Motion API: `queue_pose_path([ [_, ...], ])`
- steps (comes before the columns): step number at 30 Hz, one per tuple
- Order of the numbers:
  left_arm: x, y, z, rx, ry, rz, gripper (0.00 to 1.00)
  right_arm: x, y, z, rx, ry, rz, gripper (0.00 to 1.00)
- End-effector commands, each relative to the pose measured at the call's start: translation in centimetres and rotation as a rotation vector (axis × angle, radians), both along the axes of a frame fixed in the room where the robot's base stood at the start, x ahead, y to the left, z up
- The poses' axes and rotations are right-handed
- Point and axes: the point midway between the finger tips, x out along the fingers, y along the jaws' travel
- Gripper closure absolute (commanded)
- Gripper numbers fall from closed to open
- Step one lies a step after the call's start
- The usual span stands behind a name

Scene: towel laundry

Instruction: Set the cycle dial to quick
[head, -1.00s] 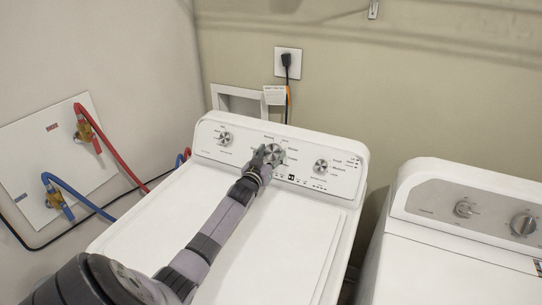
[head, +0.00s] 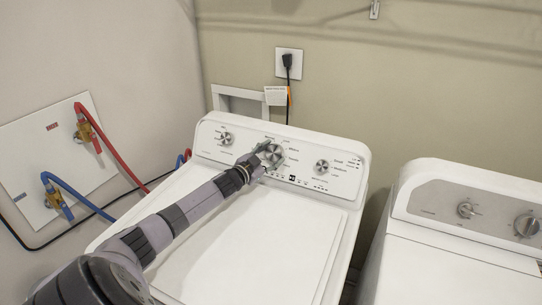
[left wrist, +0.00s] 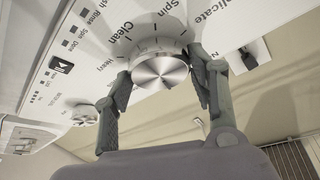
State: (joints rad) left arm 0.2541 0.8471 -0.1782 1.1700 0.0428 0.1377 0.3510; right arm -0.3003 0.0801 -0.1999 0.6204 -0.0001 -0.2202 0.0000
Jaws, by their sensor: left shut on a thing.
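The cycle dial (head: 273,154) is the large silver knob in the middle of the white washer's control panel (head: 308,156). It also shows in the left wrist view (left wrist: 160,66), with printed labels such as "Spin", "Clean", "Heavy" and part of "Delicate" around it. My left gripper (head: 266,156) reaches it from the lower left, and its two fingers (left wrist: 160,85) are shut on the dial from opposite sides. I cannot read a "quick" label or tell the dial's setting. My right gripper is not in view.
Smaller knobs sit left (head: 226,138) and right (head: 321,166) of the dial on the panel. A second white machine (head: 440,255) stands at the right. Red (head: 105,142) and blue hoses (head: 85,198) run from the left wall.

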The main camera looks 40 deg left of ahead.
Motion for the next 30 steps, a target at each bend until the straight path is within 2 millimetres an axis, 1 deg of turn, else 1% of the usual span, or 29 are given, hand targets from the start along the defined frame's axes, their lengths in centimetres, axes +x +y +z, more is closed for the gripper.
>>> queue_pose_path([
  [14,0.01,0.01,0.00,0.015,0.004,-0.007,0.75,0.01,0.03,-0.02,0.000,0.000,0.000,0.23],
  [15,0.00,0.01,0.00,0.015,0.004,-0.007,0.46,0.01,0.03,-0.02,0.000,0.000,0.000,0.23],
  [24,0.01,0.00,0.01,0.014,0.004,-0.007,0.27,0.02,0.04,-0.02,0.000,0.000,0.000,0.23],
  [30,0.01,0.00,0.01,0.014,0.004,-0.007,0.27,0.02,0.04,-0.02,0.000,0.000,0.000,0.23],
])
